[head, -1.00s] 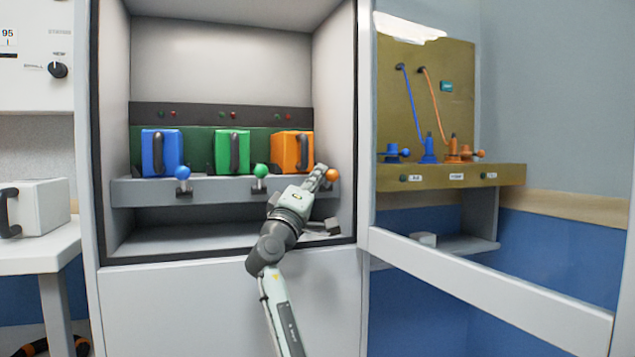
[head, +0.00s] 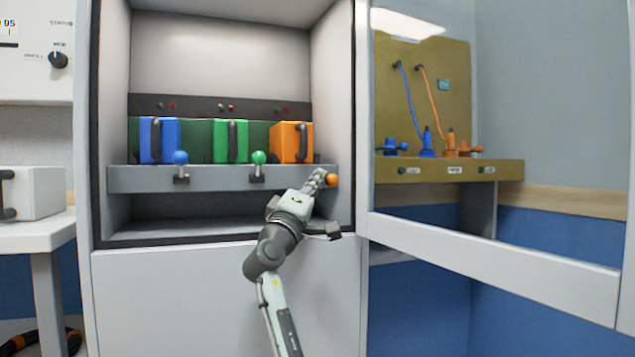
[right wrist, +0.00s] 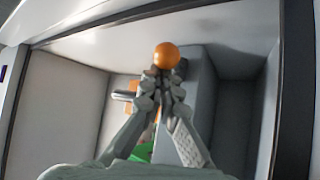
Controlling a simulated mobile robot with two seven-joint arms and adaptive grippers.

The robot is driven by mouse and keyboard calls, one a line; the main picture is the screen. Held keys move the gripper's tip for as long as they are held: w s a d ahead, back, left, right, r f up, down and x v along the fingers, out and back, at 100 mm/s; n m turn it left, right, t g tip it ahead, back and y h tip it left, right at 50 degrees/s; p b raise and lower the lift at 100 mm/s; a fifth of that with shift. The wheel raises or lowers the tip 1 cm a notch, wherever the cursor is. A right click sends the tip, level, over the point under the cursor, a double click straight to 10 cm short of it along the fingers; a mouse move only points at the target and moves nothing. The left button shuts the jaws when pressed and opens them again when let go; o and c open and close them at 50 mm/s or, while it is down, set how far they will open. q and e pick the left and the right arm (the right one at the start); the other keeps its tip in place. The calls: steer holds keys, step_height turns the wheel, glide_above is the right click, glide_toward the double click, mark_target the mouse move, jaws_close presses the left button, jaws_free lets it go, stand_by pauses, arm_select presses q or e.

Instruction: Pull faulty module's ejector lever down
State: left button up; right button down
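Three modules stand on a shelf in the cabinet in the head view: blue (head: 165,139), green (head: 222,142) and orange (head: 284,142). Below them are ball-ended levers: blue (head: 180,157), green (head: 258,157) and orange (head: 332,180). The orange ball sits lower than the other two. My right gripper (head: 322,179) is at the orange lever. In the right wrist view its fingers (right wrist: 163,78) are close together, with the orange ball (right wrist: 167,56) at their tips; they hide the lever's stem. My left gripper is not in view.
The cabinet's right wall (head: 335,110) is close beside my right gripper. An open door frame (head: 490,265) reaches out to the right, before a tan panel (head: 440,100) with blue and orange cords. A white box (head: 38,195) stands on a table at left.

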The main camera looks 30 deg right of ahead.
steer(key=shift+d+f, duration=0.1)
steer(key=shift+f, duration=0.2)
steer(key=shift+f, duration=0.1)
stand_by(0.5)
steer(key=shift+s+a+f, duration=0.15)
steer(key=shift+a+f, duration=0.05)
steer(key=shift+a, duration=0.15)
steer(key=v, duration=1.1)
steer(key=shift+a, duration=0.1)
